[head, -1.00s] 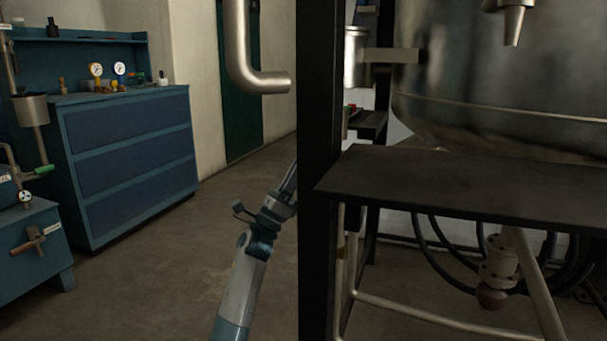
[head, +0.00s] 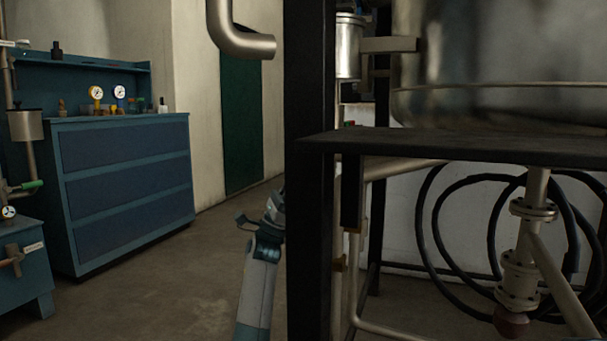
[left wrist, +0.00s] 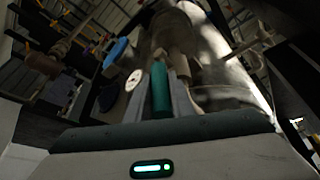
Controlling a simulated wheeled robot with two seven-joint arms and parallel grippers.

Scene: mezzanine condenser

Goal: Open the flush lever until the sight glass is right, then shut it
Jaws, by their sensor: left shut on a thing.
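In the left wrist view a green handle (left wrist: 160,90) stands between the fingers of my left gripper (left wrist: 163,100), which is shut on it. I take it for the flush lever's grip; its far end and the valve are not clear. In the head view my left wrist (head: 268,225) reaches up behind the dark post, and the fingers and handle are hidden there. A white round dial (left wrist: 133,80) and a blue round part (left wrist: 115,52) are just left of the handle. I cannot make out the sight glass in either view. My right gripper is not in view.
A dark upright post (head: 308,230) and a dark shelf (head: 470,146) stand close in front, beneath a large metal vessel (head: 500,60). A flanged valve (head: 518,275) and black hose loops (head: 428,215) are below. A blue drawer bench (head: 125,185) stands left; floor between is clear.

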